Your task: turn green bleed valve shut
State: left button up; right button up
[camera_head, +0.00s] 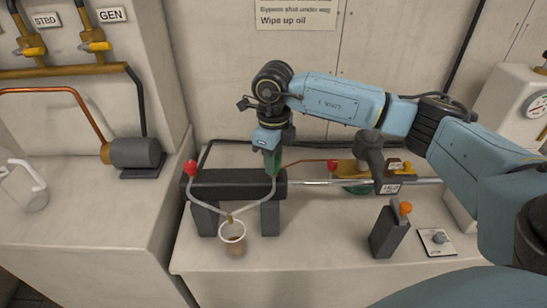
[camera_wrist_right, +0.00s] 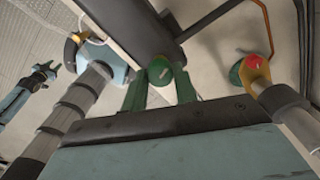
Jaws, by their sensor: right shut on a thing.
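The green bleed valve (camera_head: 274,162) stands on the dark horizontal cylinder (camera_head: 232,184) near the middle of the head view. My right gripper (camera_head: 272,150) reaches down from above and is shut on it. In the right wrist view the valve's green knob (camera_wrist_right: 160,69) shows between the two finger tips (camera_wrist_right: 160,84), with a pale mark on its top. The fingers hide part of the valve in the head view. My left gripper (camera_wrist_right: 44,75) seems to show small at the left of the right wrist view, well away from the valve; its jaws are unclear.
A small cup (camera_head: 232,238) with brown liquid sits in front. A brass block (camera_head: 350,168) lies right along the rod. A dark box with an orange knob (camera_head: 405,208) stands front right.

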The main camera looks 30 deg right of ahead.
jog(key=shift+r+m, duration=0.1)
jog(key=shift+m, duration=1.8)
jog(key=o, duration=1)
jog(key=shift+c, duration=0.2)
notch_tip(320, 180, up, 13)
jog(key=shift+r+p, duration=0.15)
jog(key=shift+p, duration=0.15)
